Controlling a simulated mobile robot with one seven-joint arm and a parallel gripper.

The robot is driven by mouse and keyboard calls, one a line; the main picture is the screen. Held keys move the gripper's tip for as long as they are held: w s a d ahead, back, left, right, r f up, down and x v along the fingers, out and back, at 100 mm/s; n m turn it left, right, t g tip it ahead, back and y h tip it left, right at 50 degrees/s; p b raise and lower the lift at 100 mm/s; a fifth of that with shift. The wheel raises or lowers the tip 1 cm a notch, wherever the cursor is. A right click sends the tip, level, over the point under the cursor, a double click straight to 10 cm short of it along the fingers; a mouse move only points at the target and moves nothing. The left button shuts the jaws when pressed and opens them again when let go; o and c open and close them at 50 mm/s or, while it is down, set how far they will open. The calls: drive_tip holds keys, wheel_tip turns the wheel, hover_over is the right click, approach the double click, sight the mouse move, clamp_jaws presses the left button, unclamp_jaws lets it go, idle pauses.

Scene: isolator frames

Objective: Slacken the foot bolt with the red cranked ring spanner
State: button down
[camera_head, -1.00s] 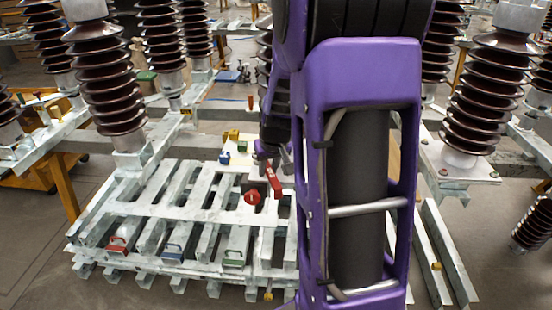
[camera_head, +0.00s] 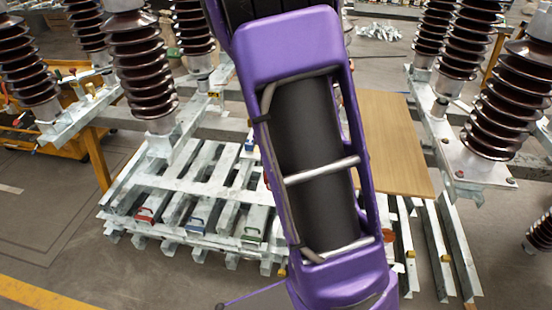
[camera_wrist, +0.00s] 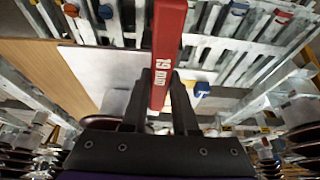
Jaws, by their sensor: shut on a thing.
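In the wrist view, the red spanner (camera_wrist: 170,40) stands between the two dark fingers of my gripper (camera_wrist: 160,104), which is shut on it. In the head view, my purple arm hides my gripper and the spanner. Insulator feet stand on pale steel beams; a foot plate (camera_head: 468,168) at right carries small bolt heads (camera_head: 511,181). I cannot tell which is the foot bolt meant.
A slatted grey steel stack (camera_head: 150,190) with coloured handles lies left of my arm. A brown board (camera_head: 395,140) lies to its right, beside loose steel beams (camera_head: 440,240). Ribbed brown insulators (camera_head: 140,70) stand on both sides. Floor is bare at front left.

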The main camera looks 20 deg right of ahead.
drive_tip(key=shift+r, duration=0.65)
wheel_tip(320, 180, down, 4)
drive_tip(key=shift+f+b, duration=0.1)
drive_tip(key=shift+b, duration=0.3)
drive_tip(key=shift+r, duration=0.2)
drive_tip(key=shift+f+b, duration=0.85)
drive_tip(key=shift+f, duration=0.25)
idle(0.4)
